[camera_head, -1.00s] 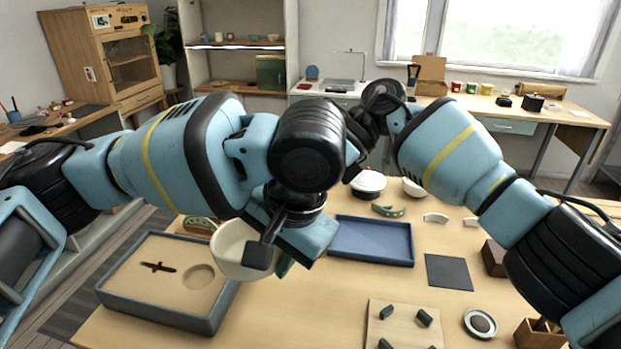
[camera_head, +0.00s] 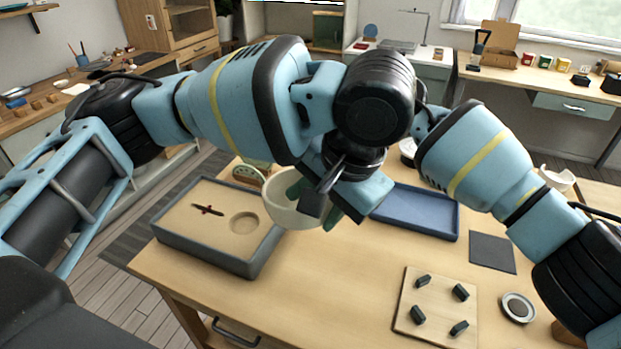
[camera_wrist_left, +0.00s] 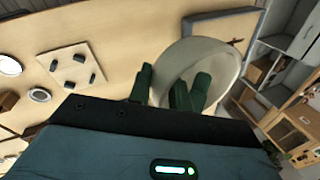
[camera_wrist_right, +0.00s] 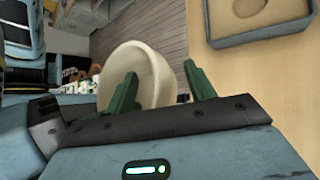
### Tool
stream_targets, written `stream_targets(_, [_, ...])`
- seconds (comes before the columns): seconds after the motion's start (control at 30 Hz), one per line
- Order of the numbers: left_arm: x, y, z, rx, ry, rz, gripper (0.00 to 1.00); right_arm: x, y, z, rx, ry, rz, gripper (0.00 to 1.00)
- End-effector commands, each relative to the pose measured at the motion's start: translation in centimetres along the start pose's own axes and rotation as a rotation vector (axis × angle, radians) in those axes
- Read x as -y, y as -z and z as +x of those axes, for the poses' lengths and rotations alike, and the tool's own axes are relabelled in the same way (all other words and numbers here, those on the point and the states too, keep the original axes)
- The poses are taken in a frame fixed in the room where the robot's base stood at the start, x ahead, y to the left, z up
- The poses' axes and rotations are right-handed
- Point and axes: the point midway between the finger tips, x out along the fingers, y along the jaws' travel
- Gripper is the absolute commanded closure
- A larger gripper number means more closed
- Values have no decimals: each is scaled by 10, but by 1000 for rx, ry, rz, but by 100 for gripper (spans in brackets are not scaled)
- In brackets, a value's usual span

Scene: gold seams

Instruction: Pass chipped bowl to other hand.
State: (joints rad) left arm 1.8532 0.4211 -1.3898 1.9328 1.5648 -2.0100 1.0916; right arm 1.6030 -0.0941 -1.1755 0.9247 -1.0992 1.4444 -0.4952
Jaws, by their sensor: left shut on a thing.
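The cream bowl (camera_head: 288,205) hangs in the air just right of the grey box; I cannot make out its chip. My left gripper (camera_wrist_left: 167,92) is shut on the bowl's wall, with green fingers on either side of it. In the right wrist view the bowl (camera_wrist_right: 160,75) sits tilted behind and beside the left finger. My right gripper (camera_wrist_right: 162,92) is open, with a gap between the bowl and its right finger. In the head view my right gripper is mostly hidden behind the left wrist.
The grey box (camera_head: 205,252) with a sand-coloured inside stands at left. A blue tray (camera_head: 425,212), a dark mat (camera_head: 492,252), a pegged wooden board (camera_head: 412,325) and a round dish (camera_head: 518,307) lie on the table. A white broken-rimmed piece (camera_head: 557,178) is at right. The front middle is bare.

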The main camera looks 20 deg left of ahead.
Motion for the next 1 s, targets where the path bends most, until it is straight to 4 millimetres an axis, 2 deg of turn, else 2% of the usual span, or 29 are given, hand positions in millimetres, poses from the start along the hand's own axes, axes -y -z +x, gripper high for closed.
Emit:
stream_targets(0.03, [0, 0, 0, -1, 0, 0, 100, 0, 0, 0, 0, 0, 0, 52])
stream_targets(0.33, [0, 0, -1, -1, 1, -1, 100, 0, 0, 0, 0, 0, 0, 90])
stream_targets(0.43, [1, 0, -1, -1, 2, -2, 100, 0, 0, 0, -1, -1, 0, 90])
stream_targets(0.47, [1, 0, -1, -1, 2, -2, 79, 0, 0, -1, 0, -2, 0, 90])
stream_targets(0.63, [1, 0, 0, -1, 1, -2, 57, 0, 0, -1, 0, -2, 0, 91])
stream_targets(1.0, [0, 0, -4, -2, 1, -1, 55, -1, -1, -1, 1, -1, -1, 91])
